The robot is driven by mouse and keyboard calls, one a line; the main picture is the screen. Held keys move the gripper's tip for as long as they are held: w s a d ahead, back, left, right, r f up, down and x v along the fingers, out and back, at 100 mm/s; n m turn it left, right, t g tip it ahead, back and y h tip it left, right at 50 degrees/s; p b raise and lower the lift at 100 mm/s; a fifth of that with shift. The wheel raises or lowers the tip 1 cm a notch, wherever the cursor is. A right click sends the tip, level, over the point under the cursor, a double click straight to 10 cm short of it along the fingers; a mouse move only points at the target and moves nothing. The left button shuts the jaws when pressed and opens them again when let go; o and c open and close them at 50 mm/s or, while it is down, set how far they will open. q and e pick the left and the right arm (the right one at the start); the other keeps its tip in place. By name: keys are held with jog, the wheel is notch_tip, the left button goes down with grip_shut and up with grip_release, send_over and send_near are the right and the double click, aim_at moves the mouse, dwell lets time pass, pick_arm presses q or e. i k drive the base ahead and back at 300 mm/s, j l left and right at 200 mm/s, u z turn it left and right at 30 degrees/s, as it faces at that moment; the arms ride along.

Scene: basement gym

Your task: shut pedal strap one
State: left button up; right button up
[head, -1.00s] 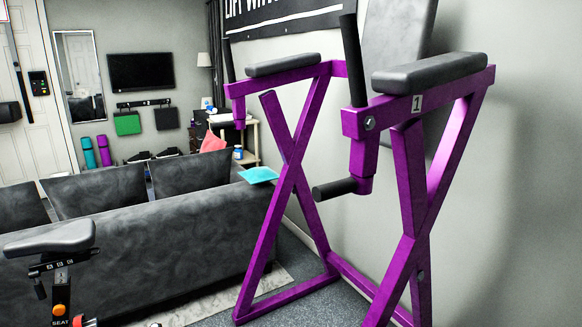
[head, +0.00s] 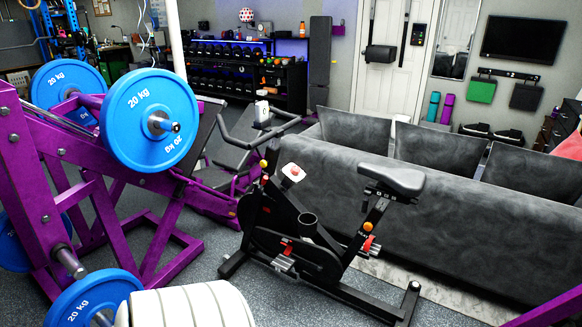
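A black exercise bike (head: 295,235) stands in the middle of the head view, in front of a grey couch. Its saddle (head: 392,180) is to the right and its handlebars (head: 265,135) are at the upper left. A pedal (head: 284,263) shows low on the near side of the frame, with silver and red parts around it. It is too small to tell which pedal it is or how its strap sits. Neither of my grippers is in view.
A purple weight machine (head: 85,150) with blue 20 kg plates (head: 135,115) fills the left. A white ribbed pad (head: 195,308) is at the bottom. The grey couch (head: 480,235) stands behind the bike. Open floor (head: 205,225) lies between machine and bike.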

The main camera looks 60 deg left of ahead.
aim_at(285, 242)
jog(key=u, duration=2.05)
jog(key=i+j+z, duration=0.25)
jog(key=i+j, duration=0.6)
jog(key=i, duration=0.4)
jog(key=i+j+z, duration=0.3)
jog(key=i+j, duration=0.8)
jog(key=i, duration=0.1)
